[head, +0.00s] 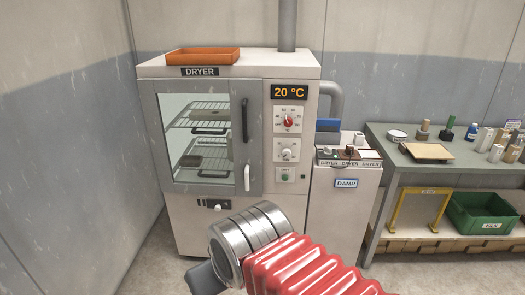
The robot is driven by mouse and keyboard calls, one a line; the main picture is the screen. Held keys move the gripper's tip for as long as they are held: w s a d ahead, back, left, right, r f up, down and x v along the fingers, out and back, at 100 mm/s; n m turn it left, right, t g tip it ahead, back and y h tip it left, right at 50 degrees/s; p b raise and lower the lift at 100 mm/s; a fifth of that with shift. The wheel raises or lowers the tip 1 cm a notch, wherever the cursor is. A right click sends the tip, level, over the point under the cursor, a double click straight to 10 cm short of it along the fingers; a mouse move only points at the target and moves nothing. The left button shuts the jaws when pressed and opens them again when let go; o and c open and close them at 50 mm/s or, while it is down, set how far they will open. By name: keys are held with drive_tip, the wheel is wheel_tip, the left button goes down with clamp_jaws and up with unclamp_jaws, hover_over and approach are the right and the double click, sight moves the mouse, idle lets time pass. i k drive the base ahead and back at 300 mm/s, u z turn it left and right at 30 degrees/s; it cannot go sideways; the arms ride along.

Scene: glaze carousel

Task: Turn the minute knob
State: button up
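The dryer (152,70) is a pale cabinet with a glass door, and its control panel is to the right of the door. A red-pointer knob (289,122) with a numbered dial sits under the "20 °C" display (289,92). A smaller grey knob (287,155) on a white plate sits below it. The dial lettering is too small to tell which one is marked for minutes. Nothing touches either knob. My gripper's fingertips do not show.
A green button (285,178) is below the knobs. The door has a black handle (244,120) and a white handle (247,177). An orange tray (203,56) lies on top. A cabinet marked "DAMP" (346,183) and a bench (459,170) with jars stand to the right.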

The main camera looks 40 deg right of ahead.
sight(287, 152)
drive_tip(key=i, duration=0.95)
drive_tip(key=z, duration=0.45)
drive_tip(key=i, duration=0.55)
drive_tip(key=z, duration=0.35)
